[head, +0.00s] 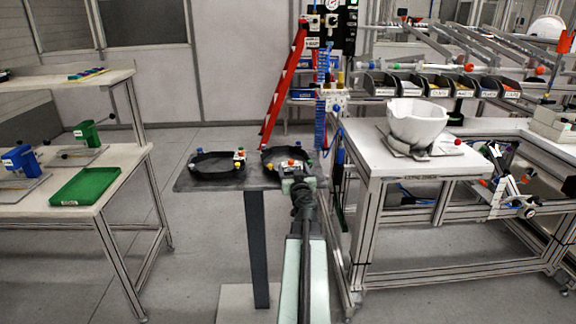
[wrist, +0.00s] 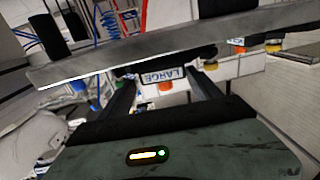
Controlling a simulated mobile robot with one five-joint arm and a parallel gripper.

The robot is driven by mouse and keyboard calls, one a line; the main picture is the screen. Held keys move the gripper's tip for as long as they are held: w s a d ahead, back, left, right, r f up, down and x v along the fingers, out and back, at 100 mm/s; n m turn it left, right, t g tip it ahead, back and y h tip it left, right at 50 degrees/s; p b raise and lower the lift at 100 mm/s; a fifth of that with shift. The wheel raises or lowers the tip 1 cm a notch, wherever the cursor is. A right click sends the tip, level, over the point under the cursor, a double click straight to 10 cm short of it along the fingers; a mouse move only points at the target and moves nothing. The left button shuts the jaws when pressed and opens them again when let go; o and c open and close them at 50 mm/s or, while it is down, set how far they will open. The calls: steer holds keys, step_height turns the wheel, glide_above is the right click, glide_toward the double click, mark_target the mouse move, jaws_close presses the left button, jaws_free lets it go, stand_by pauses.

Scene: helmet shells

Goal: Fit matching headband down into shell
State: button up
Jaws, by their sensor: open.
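The white shell (head: 418,118) sits open side up in a stand on the right-hand bench. Two black headbands with coloured clips lie on a small dark table in the middle: a left headband (head: 216,174) and a right headband (head: 268,168). My gripper (head: 293,180) is at the near edge of the right headband. In the wrist view, my open gripper (wrist: 162,82) has its fingers on either side of a plate labelled LARGE (wrist: 163,76); I cannot tell whether they touch it. The left headband's label is too small to read.
The dark table (head: 240,184) stands on one post. The right bench (head: 375,155) has a red knob beside the shell and part bins behind. The left bench (head: 130,165) holds a green tray (head: 86,186) and blue and green holders. A red ladder (head: 284,85) stands behind.

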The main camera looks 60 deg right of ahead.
mark_target(289, 167)
steer(key=x, duration=0.3)
steer(key=shift+w+a, duration=0.1)
steer(key=shift+w, duration=0.2)
steer(key=shift+w+a, duration=0.15)
steer(key=shift+w, duration=0.15)
steer(key=shift+a, duration=0.15)
steer(key=shift+c, duration=1)
steer(key=c, duration=1)
steer(key=shift+r, duration=0.1)
